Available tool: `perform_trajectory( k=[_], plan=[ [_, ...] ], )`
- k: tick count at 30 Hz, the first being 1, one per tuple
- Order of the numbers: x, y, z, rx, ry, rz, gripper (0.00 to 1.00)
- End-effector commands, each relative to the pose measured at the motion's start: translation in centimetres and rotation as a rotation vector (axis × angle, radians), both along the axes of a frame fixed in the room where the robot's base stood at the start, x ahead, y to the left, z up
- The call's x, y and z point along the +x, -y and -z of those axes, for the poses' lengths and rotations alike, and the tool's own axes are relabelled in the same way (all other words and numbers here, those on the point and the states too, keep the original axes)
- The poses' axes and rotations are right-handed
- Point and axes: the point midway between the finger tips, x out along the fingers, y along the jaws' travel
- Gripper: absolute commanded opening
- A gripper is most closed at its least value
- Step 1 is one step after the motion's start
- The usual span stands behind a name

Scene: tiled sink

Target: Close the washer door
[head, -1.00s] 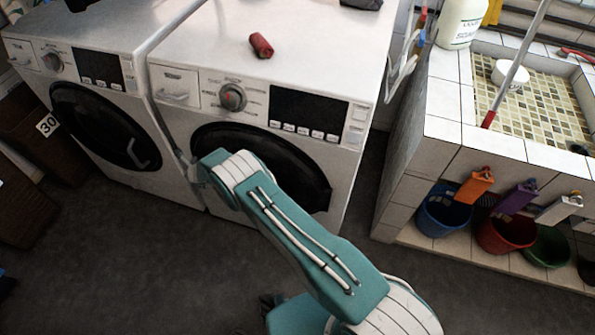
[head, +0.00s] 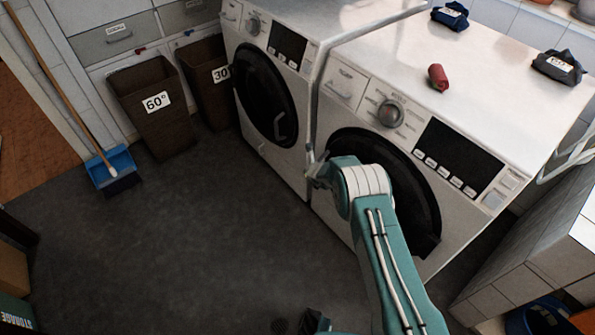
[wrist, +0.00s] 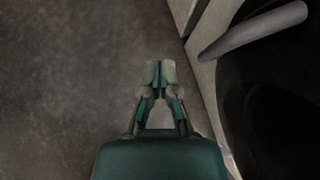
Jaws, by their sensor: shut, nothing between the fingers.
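Two white washers stand side by side. The left washer's round dark door (head: 265,95) looks flush with its front, with a light handle at its lower right. The right washer's dark door (head: 412,195) is partly hidden behind my arm; I cannot tell whether it is fully shut. My gripper (head: 316,172) is in front of the gap between the machines, small and partly hidden by my wrist. In the wrist view my gripper (wrist: 159,70) is shut and empty over the floor. A grey bar handle (wrist: 252,30) and a dark door surface (wrist: 285,100) lie to its right, apart from the fingers.
A red rolled cloth (head: 438,77), a dark blue bundle (head: 450,16) and a dark labelled bundle (head: 558,67) lie on the right washer. Brown baskets (head: 155,120) stand left of the washers. A blue dustpan (head: 112,170) lies at left.

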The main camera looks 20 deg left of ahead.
Motion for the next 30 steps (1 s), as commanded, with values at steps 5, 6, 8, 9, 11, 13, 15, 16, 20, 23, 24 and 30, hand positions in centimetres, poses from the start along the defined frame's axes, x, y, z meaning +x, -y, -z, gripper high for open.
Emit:
perform_trajectory(
  k=[5,6,8,9,11,13,15,16,20,23,24,30],
  plan=[
    [-1.5,-0.7,-1.6,0.001,0.0,-0.002,0.0],
    [-1.8,-0.8,-1.9,-0.001,-0.001,-0.001,0.0],
    [-2.5,-1.1,-2.7,0.002,0.0,-0.001,0.0],
    [-2.9,-1.2,-3.1,0.002,-0.001,-0.002,0.0],
    [-3.5,-1.3,-3.7,0.002,0.0,-0.003,0.0],
    [-4.1,-1.4,-4.5,0.003,0.0,-0.002,0.0],
    [-4.6,-1.6,-4.9,0.002,0.001,-0.001,0.0],
    [-4.7,-1.6,-5.1,0.002,0.001,-0.001,0.0],
    [-5.1,-1.8,-5.3,0.001,-0.001,-0.001,0.0],
    [-5.1,-1.8,-5.3,-0.001,-0.001,-0.001,0.0],
    [-5.1,-1.9,-5.3,-0.001,-0.001,-0.001,0.0],
    [-3.8,-1.4,-9.4,-0.009,0.073,-0.067,0.0]
  ],
)
